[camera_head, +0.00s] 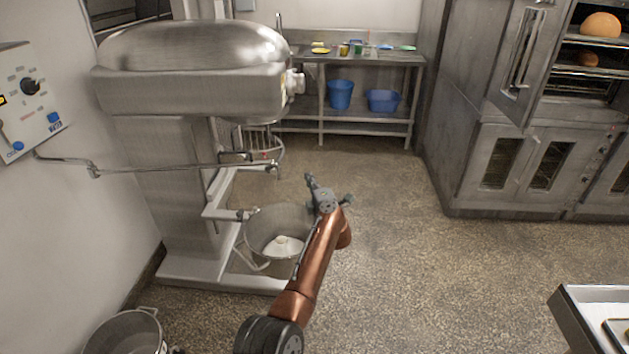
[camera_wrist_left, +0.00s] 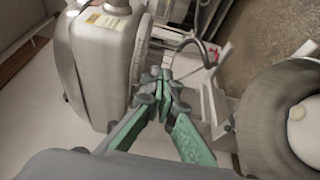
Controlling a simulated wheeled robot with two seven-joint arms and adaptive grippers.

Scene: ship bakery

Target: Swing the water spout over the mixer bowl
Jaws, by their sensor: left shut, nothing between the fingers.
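The water spout is a thin metal pipe (camera_head: 165,168) reaching right from the control box on the left wall, across the front of the mixer column. Its down-turned end (camera_head: 277,170) appears just above the mixer bowl's far rim in the head view; how it lines up in depth I cannot tell. The metal mixer bowl (camera_head: 254,236) stands low at the mixer's base with white contents; it also shows at the right of the left wrist view (camera_wrist_left: 262,125). My left gripper (camera_head: 310,179) is shut and empty, right of the spout end, apart from it. Its green fingers meet in the wrist view (camera_wrist_left: 163,78). My right gripper is out of view.
The large mixer head (camera_head: 195,85) overhangs the bowl. A control box (camera_head: 30,100) is on the left wall. A metal bucket (camera_head: 128,335) stands front left, a table (camera_head: 575,305) front right, ovens (camera_head: 475,165) behind right. Floor between is clear.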

